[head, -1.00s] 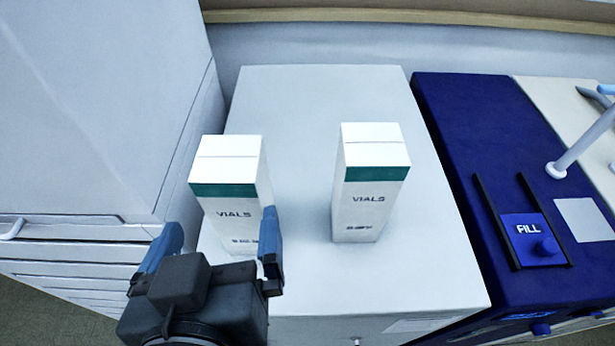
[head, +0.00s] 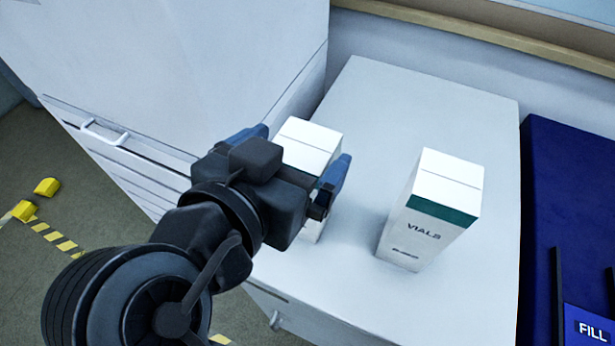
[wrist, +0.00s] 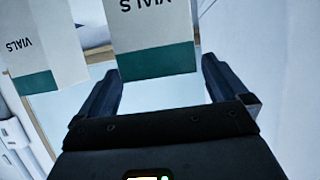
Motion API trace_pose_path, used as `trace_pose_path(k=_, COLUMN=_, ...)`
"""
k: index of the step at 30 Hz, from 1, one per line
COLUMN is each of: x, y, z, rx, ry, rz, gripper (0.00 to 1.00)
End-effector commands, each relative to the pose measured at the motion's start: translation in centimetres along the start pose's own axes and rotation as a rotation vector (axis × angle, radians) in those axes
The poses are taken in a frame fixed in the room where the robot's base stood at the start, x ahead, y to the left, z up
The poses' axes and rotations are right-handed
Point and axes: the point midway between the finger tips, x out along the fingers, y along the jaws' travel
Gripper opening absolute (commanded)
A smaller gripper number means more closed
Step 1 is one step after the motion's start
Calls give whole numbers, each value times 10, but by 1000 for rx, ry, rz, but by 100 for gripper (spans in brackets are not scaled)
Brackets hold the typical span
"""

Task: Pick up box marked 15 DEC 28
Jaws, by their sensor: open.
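Two white vials boxes with green bands stand upright on the white cabinet top. The left box (head: 311,143) is partly hidden behind my gripper (head: 292,158) in the head view. The right box (head: 447,182) stands clear of the gripper; its small print is too blurred to read. My gripper is open with its blue fingers on either side of the left box. In the wrist view the near box (wrist: 156,42) shows between the fingers, upside down, with its date out of view. The other box (wrist: 42,50) shows at the left there.
The white cabinet top (head: 400,110) has free room behind and in front of the boxes. A tall white unit (head: 180,70) rises close on the left. A dark blue machine (head: 560,200) marked FILL stands at the right.

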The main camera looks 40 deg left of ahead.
Motion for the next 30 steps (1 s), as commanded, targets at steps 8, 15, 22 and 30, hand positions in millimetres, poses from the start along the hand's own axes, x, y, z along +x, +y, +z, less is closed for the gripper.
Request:
trace_pose_path(k=8, x=6, y=0, z=0, rx=0, ry=0, rz=-1, gripper=100)
trace_pose_path(k=15, x=6, y=0, z=0, rx=0, ry=0, rz=-1, gripper=81)
trace_pose_path(k=22, x=6, y=0, z=0, rx=0, ry=1, rz=-1, gripper=59)
trace_pose_path(k=30, x=6, y=0, z=0, rx=0, ry=1, rz=-1, gripper=33)
